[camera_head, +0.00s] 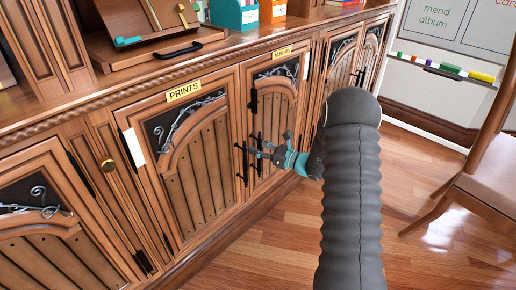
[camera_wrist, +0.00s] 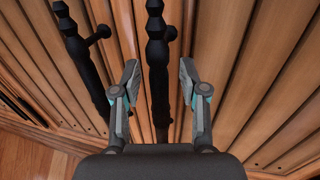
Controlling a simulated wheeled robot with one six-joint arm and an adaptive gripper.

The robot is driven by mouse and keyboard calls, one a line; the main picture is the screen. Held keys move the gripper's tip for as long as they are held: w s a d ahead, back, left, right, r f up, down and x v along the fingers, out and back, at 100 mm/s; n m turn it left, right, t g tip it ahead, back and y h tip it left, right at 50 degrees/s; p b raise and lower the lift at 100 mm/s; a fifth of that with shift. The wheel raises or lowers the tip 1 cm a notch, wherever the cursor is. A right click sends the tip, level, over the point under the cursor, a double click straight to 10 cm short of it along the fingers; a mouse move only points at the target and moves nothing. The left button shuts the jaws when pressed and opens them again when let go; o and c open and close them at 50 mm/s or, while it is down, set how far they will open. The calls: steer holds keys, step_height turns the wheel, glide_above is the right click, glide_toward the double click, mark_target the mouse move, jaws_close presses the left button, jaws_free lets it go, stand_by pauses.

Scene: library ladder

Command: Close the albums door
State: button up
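The albums door (camera_head: 276,115) is a wooden cabinet door with black scrollwork, under the yellow ALBUMS label (camera_head: 282,52). It looks close to flush with the cabinet front; I cannot tell whether a small gap stands at its edge. My gripper (camera_head: 264,147) is at the black bar handles near the meeting edge of the albums and prints doors. In the wrist view my gripper (camera_wrist: 159,72) is open, with one finger on each side of a black handle (camera_wrist: 157,35). Contact with that handle cannot be told. A second black handle (camera_wrist: 78,48) is left of the fingers.
The prints door (camera_head: 200,165) is beside the albums door on the left and looks shut. A wooden chair (camera_head: 480,175) stands at the right. Boxes and a wooden stand (camera_head: 150,20) are on the cabinet top. The wood floor (camera_head: 265,240) in front is clear.

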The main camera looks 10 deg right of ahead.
steer(key=v, duration=1.2)
stand_by(0.3)
